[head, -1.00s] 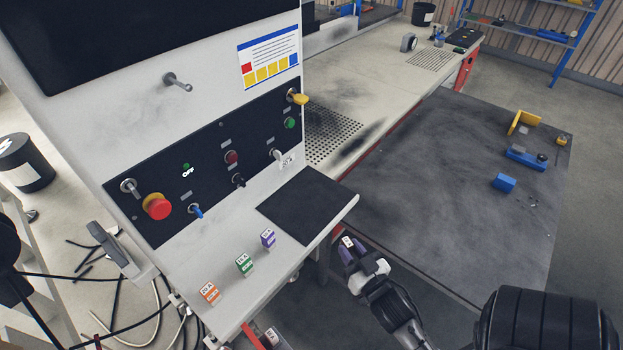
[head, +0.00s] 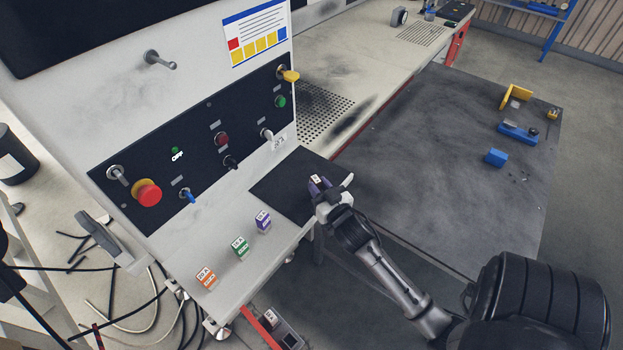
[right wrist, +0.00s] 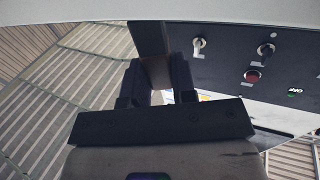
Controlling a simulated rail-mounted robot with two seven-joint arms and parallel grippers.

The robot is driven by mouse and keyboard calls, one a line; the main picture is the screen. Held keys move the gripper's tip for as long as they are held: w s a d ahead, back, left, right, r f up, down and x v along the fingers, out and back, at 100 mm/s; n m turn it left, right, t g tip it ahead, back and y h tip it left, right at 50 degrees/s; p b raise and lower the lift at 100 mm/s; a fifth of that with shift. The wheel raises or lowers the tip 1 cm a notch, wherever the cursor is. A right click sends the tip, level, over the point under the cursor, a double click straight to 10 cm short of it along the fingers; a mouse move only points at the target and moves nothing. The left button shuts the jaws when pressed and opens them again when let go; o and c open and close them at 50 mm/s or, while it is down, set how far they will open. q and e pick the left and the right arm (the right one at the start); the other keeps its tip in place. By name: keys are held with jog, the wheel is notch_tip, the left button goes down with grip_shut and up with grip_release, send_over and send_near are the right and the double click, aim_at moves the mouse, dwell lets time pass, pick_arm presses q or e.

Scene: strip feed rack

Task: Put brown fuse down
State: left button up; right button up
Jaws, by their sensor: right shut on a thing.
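My right gripper (head: 318,184) is shut on the brown fuse, over the right edge of the black mat (head: 275,187) on the panel's shelf. In the head view only a pale labelled face of the fuse (head: 316,179) shows between the fingers. In the right wrist view the dark brown fuse (right wrist: 148,42) stands out between the two fingertips (right wrist: 155,78). I cannot tell whether it touches the mat. My left gripper is not in view.
Orange (head: 206,278), green (head: 240,247) and purple (head: 263,221) fuses stand in a row on the shelf, left of the mat. The control panel (head: 210,150) with switches and a red button rises behind. The rest of the mat is bare.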

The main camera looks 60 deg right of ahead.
aim_at(311, 177)
jog(key=x, duration=0.4)
jog(key=shift+w, duration=0.1)
jog(key=shift+f+b, duration=0.35)
jog(key=shift+b, duration=0.2)
jog(key=shift+f, duration=0.1)
jog(key=shift+f, duration=0.1)
jog(key=o, duration=0.9)
